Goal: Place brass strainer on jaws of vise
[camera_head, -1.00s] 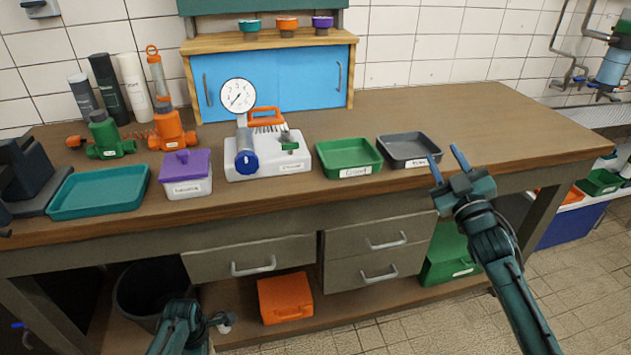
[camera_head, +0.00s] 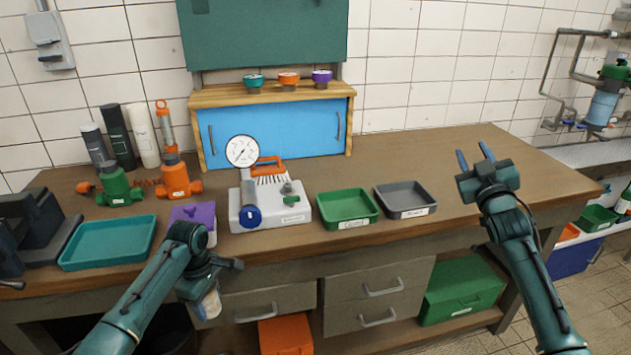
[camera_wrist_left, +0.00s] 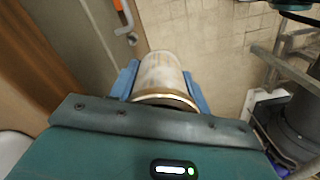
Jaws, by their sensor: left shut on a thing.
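The strainer, a pale cylinder with a brass-coloured rim, is between the blue fingers of my left gripper in the left wrist view (camera_wrist_left: 165,75). My left gripper (camera_wrist_left: 162,88) is shut on it. In the head view the strainer (camera_head: 209,303) shows partly below my left gripper (camera_head: 205,285), in front of the bench's front edge. The dark vise (camera_head: 38,225) stands at the bench's left end, left of my left gripper and apart from it; its jaws are hard to make out. My right gripper (camera_head: 474,156) is open and empty, over the bench's right part.
A teal tray (camera_head: 108,243) lies beside the vise. A purple box (camera_head: 194,211) is partly hidden by my left arm. A white gauge unit (camera_head: 270,207), a green tray (camera_head: 347,207) and a grey tray (camera_head: 405,199) stand further right. Orange and green valves (camera_head: 174,178) stand behind.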

